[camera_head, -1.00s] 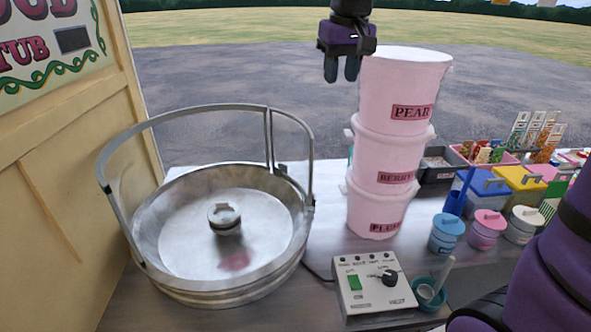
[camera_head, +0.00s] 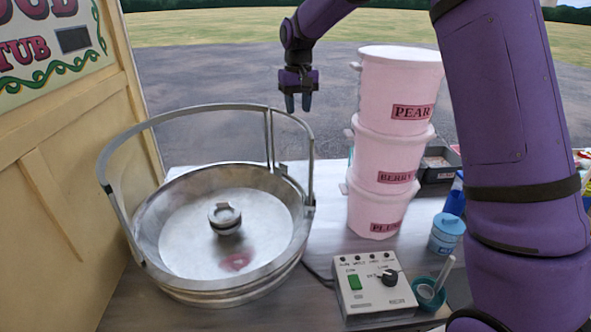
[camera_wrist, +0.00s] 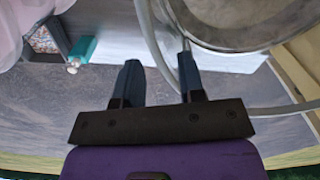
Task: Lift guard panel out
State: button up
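A wide metal tub (camera_head: 160,235) stands at left on the counter with a round hub (camera_head: 225,217) in its middle. A thin metal guard rail arches around its back. The guard panel (camera_head: 311,168) appears to be the section at the right end of this rail, upright between two posts. My gripper (camera_head: 298,102) hangs fingers down, close to the panel's top in the picture; I cannot tell how far apart they are in depth.
Stacked pink buckets (camera_head: 386,160) stand just right of the tub and gripper. A control box (camera_head: 372,288) with a green switch and black knob sits in front. A blue lidded jar (camera_head: 446,234) and a teal cup with a scoop (camera_head: 430,291) are farther right.

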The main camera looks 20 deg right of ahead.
aim_at(300, 123)
jog(key=shift+d+f, duration=0.15)
jog(key=shift+f, duration=1.9)
jog(key=shift+d+f, duration=0.1)
jog(key=shift+f, duration=1.95)
grip_shut()
